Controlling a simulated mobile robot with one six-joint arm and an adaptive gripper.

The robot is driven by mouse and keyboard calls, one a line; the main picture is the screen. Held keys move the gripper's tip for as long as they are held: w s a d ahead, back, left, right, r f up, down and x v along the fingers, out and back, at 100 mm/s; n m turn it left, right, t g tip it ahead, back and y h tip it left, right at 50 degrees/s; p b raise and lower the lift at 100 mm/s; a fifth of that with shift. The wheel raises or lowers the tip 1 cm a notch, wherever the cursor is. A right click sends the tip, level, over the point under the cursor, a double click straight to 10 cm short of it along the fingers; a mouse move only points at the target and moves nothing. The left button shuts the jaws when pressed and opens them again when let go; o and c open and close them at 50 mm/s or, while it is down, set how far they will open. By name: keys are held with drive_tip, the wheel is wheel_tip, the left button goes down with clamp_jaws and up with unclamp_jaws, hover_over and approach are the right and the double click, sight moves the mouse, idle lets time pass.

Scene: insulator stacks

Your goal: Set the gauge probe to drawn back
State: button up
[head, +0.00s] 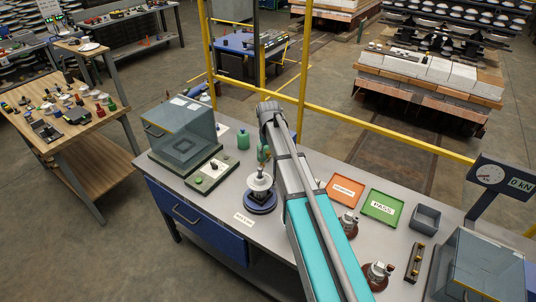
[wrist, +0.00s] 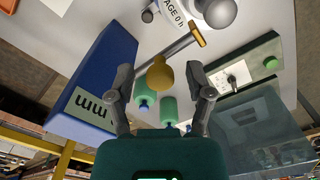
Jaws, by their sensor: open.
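In the wrist view a blue gauge housing (wrist: 95,85) with an "mm" display stands at the left. A grey probe rod (wrist: 178,47) with a brass-coloured tip (wrist: 197,32) points toward a white insulator (wrist: 190,8) at the top. A yellow ball knob (wrist: 159,74) shows near the rod's lower end. My gripper (wrist: 160,77) is open, with one finger on each side of the knob; I cannot tell whether either touches it. In the head view the insulator (head: 259,184) stands on a blue round base (head: 260,202), and my arm hides most of the gauge and gripper.
Green bottles (wrist: 168,110) stand near my fingers. A panel with a green button (head: 213,174) and a clear-sided case (head: 183,135) stand left on the bench. Orange (head: 344,190) and green PASS (head: 382,209) trays lie right of my arm. A yellow rail (head: 385,130) runs behind.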

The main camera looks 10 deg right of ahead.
drive_tip(key=shift+c, duration=0.3)
clamp_jaws()
drive_tip(key=shift+w+d, duration=2)
drive_tip(key=shift+w, duration=0.05)
drive_tip(key=shift+o, duration=0.3)
unclamp_jaws()
drive_tip(key=shift+d, duration=0.1)
